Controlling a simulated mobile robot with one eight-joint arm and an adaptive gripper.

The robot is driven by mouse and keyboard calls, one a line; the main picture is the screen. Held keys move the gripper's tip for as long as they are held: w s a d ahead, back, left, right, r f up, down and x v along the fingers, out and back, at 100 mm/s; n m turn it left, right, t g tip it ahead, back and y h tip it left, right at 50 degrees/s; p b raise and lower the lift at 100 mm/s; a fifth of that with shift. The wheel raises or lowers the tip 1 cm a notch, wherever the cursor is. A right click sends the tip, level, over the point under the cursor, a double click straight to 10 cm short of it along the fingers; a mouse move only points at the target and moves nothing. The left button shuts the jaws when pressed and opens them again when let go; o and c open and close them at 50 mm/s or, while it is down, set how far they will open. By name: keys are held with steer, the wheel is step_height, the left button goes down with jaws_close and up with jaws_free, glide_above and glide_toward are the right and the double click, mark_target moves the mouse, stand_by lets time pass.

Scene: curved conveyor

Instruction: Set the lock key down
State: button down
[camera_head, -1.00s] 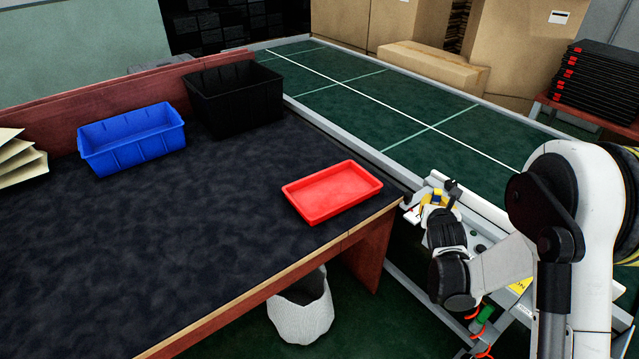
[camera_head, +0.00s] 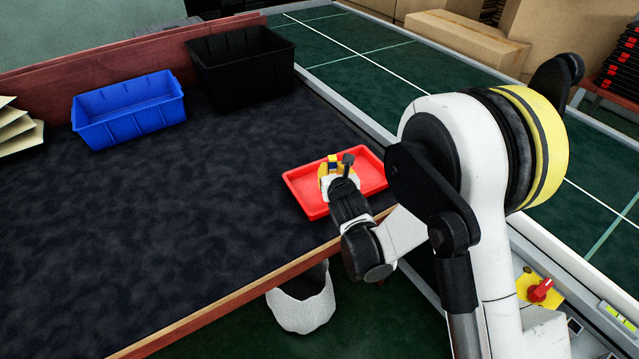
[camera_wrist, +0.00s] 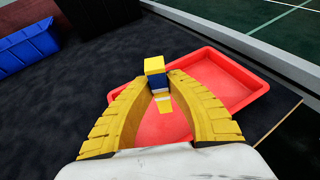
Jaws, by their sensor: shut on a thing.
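My gripper (camera_head: 332,170) is over the red tray (camera_head: 367,171) at the table's right end. In the wrist view, its yellow fingers (camera_wrist: 160,84) are shut on the lock key, a small yellow and blue block (camera_wrist: 155,66) with a white band. The key is upright between the fingertips, above the floor of the red tray (camera_wrist: 215,76). I cannot tell whether its lower end touches the tray. In the head view the key is small and partly hidden by the gripper.
A blue bin (camera_head: 128,112) and a black bin (camera_head: 240,65) stand at the back of the dark table (camera_head: 190,220). A white basket (camera_head: 303,300) is below the front edge. A green surface (camera_head: 375,65) lies behind. The table's middle is clear.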

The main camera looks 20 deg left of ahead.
steer(key=a+f, duration=0.1)
steer(key=a+f+b, duration=0.1)
steer(key=a, duration=0.1)
steer(key=w+a+f, duration=0.1)
steer(key=shift+a, duration=0.4)
step_height(320, 180, down, 4)
steer(key=b, duration=0.2)
steer(key=shift+w+f+b, duration=0.1)
steer(key=shift+b, duration=0.3)
steer(key=c, duration=1.4)
jaws_free()
